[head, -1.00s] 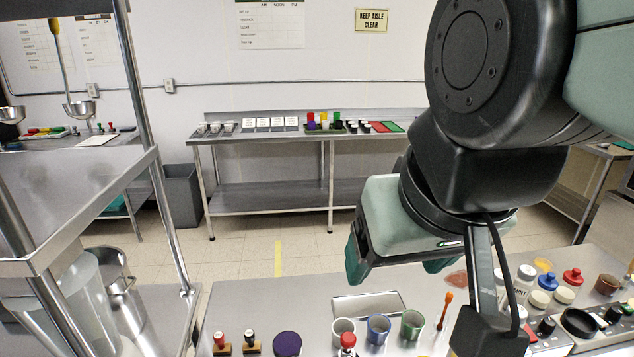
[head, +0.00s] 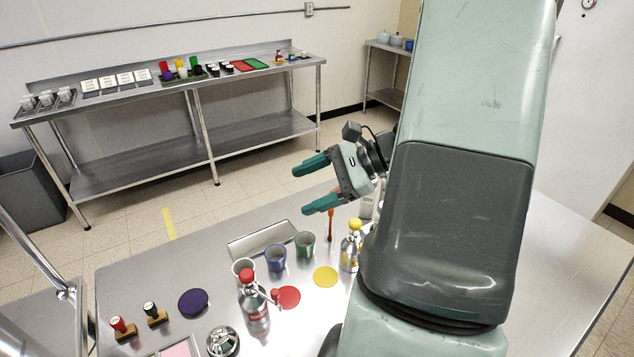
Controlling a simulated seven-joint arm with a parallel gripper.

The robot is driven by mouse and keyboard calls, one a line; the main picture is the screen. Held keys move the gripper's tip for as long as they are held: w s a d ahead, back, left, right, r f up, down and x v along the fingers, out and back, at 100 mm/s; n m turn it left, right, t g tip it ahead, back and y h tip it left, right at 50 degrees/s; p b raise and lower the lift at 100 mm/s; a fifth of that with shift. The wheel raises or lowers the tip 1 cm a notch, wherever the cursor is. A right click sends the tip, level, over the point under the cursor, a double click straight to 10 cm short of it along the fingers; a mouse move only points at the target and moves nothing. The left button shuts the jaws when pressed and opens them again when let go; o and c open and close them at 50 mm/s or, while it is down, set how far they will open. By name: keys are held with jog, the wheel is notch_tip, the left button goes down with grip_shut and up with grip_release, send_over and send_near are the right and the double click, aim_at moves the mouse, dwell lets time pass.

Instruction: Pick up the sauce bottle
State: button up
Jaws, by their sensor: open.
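A silvery bottle with a red top and a side spout (head: 257,318) stands upright at the front of the steel table. A second bottle with a yellow top (head: 349,254) stands further right, beside my arm, partly hidden by it. Which of them is the sauce bottle I cannot tell for sure. My gripper (head: 303,190) is open and empty, with its green fingers pointing left. It is above the far edge of the table, beyond both bottles and touching neither.
White, blue and green cups (head: 276,258) stand left of the yellow-topped bottle. Red and yellow discs (head: 326,277) lie nearby. A purple disc (head: 193,303), two stamps (head: 155,315) and a silver round object (head: 222,342) are at the front left. A shallow tray (head: 263,240) lies behind the cups.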

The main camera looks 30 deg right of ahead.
jog(key=s+d+f+m+t+h, duration=0.4)
jog(key=d+f+m+t+h, duration=0.15)
jog(key=d+f+m, duration=0.45)
jog(key=s+d+f+m+t+h, duration=0.45)
jog(key=d+f+m+t, duration=0.2)
jog(key=d, duration=0.65)
jog(key=shift+m+h, duration=0.3)
jog(key=shift+m, duration=0.15)
jog(key=w, duration=0.6)
jog(key=shift+r, duration=0.3)
jog(key=w, duration=0.5)
jog(key=shift+w+a+f, duration=0.15)
jog(key=shift+a+f, duration=0.05)
grip_shut()
